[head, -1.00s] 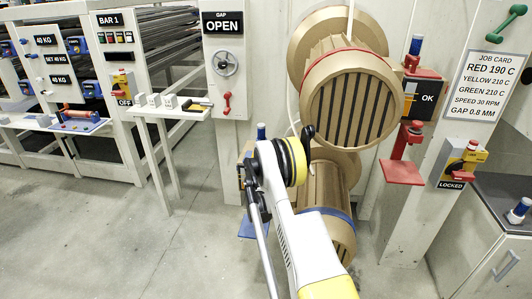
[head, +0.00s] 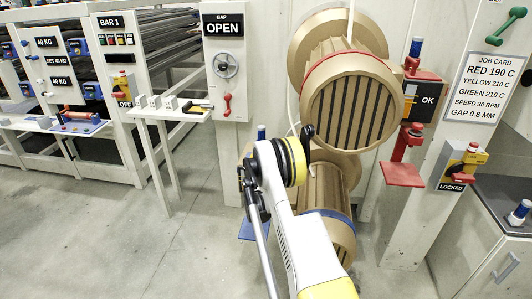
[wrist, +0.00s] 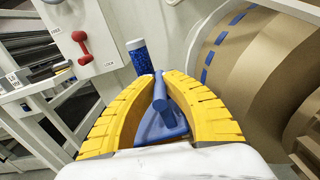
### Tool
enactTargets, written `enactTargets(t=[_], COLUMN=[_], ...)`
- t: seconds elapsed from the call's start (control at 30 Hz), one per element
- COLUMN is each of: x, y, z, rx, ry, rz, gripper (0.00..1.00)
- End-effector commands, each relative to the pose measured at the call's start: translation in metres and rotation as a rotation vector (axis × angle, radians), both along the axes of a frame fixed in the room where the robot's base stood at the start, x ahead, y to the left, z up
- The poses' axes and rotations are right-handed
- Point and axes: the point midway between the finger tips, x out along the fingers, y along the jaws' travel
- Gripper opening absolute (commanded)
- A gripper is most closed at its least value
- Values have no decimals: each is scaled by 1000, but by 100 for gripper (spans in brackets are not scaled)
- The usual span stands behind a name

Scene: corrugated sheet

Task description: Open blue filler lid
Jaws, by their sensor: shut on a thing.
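In the wrist view my gripper (wrist: 158,80) has its two yellow fingers closed around a blue bar-like handle. The handle rises from a flat blue piece, which I take to be the blue filler lid (wrist: 152,128). Whether the lid is lifted cannot be seen, as the fingers and the white wrist hide most of it. In the head view my arm covers the fingertips and the handle.
A blue cylinder (wrist: 139,58) stands just beyond the fingers. A large tan roll with a blue dashed band (wrist: 235,70) is close on the right. A red handle (wrist: 82,48) is on the panel at left. Open floor (head: 110,235) lies left of my arm.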

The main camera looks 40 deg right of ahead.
Motion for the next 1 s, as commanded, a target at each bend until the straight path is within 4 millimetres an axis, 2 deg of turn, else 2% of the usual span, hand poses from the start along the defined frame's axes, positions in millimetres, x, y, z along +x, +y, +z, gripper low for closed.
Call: enactTargets(t=[0.5, 1.0], x=[26, 63], y=[23, 54], z=[36, 52], rx=[-293, -573], ry=[343, 669], rz=[1, 1], gripper=[0, 0])
